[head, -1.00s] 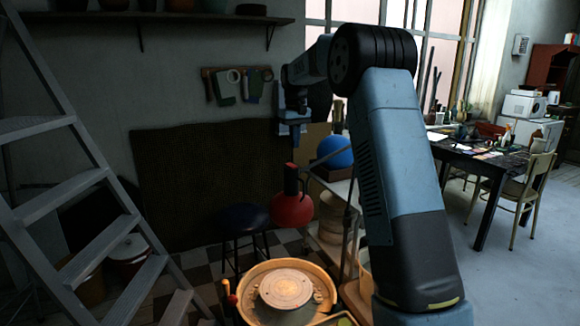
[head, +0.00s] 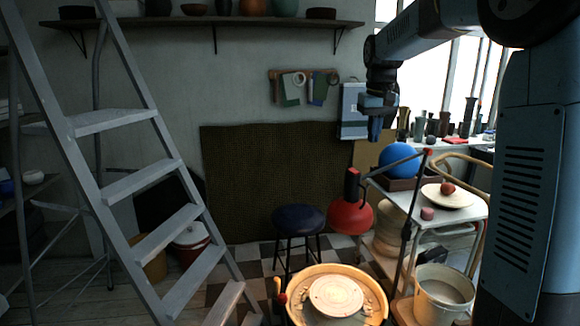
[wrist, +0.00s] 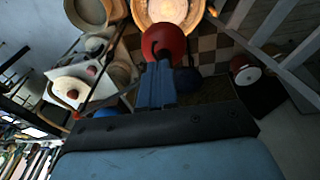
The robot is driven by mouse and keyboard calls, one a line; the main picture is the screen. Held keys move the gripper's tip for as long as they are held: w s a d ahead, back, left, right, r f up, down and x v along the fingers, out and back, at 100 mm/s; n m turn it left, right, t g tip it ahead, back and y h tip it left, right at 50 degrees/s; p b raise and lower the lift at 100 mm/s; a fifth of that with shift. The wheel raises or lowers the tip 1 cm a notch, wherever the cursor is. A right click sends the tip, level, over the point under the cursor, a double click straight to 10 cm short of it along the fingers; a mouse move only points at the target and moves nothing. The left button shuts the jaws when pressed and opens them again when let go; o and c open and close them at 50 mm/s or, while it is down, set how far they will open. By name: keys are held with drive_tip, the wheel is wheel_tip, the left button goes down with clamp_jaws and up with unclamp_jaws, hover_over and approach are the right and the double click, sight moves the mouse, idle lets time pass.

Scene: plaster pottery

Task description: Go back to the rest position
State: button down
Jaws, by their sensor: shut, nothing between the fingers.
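My gripper (head: 376,128) hangs pointing down from my raised arm in the head view, in front of the wall and above the blue ball (head: 399,160). Its fingers are together with nothing between them. In the wrist view the closed blue fingers (wrist: 157,84) point toward the red lamp (wrist: 163,42). My gripper touches nothing that I can see.
A grey stepladder (head: 150,190) stands at the left. The red lamp (head: 351,214) hangs over a lit pottery wheel (head: 336,297), beside a dark stool (head: 299,220). A white cart (head: 465,210) and a bucket (head: 443,294) stand right. A shelf (head: 240,21) runs along the wall.

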drive_tip(key=s+t, duration=0.2)
drive_tip(key=s, duration=1.6)
drive_tip(key=s+f+t, duration=0.1)
drive_tip(key=s+f, duration=0.2)
drive_tip(key=s, duration=0.5)
drive_tip(key=s+f+m, duration=0.1)
drive_tip(key=s+f, duration=0.3)
drive_tip(key=s, duration=0.4)
drive_tip(key=shift+d+m+t, duration=0.2)
drive_tip(key=shift+m+t, duration=0.1)
drive_tip(key=shift+t, duration=0.1)
